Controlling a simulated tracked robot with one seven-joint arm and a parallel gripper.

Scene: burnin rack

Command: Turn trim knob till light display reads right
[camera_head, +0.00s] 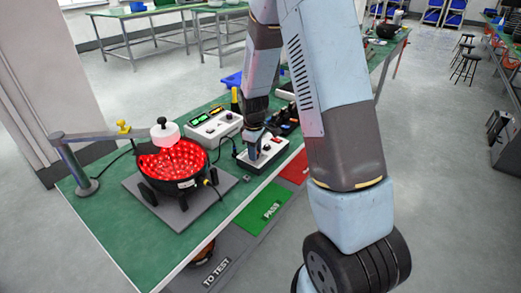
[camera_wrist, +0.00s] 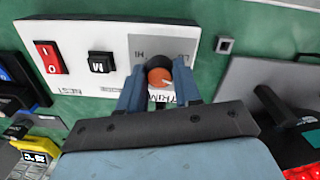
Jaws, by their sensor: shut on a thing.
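The trim knob (camera_wrist: 160,76), orange-topped with a dark body, sits on a white control box (camera_wrist: 80,35) beside the lettering "TRIM" and "HI". My gripper (camera_wrist: 160,88) is shut on the knob, one blue finger on each side. In the head view my gripper (camera_head: 258,150) reaches down onto the control box (camera_head: 274,152), and the knob is hidden there. A black bowl-shaped light unit (camera_head: 172,165) with lit red lamps stands on a grey plate. A white instrument (camera_head: 212,126) with a small green display stands behind the control box; its reading is too small to tell.
A lamp-like stand (camera_head: 88,150) with a white head over the bowl is at the left. A green "PASS" mat (camera_head: 264,208), a red mat (camera_head: 295,168) and a grey "TO TEST" area (camera_head: 222,268) lie along the front. The box also has a red rocker switch (camera_wrist: 50,57) and a black one.

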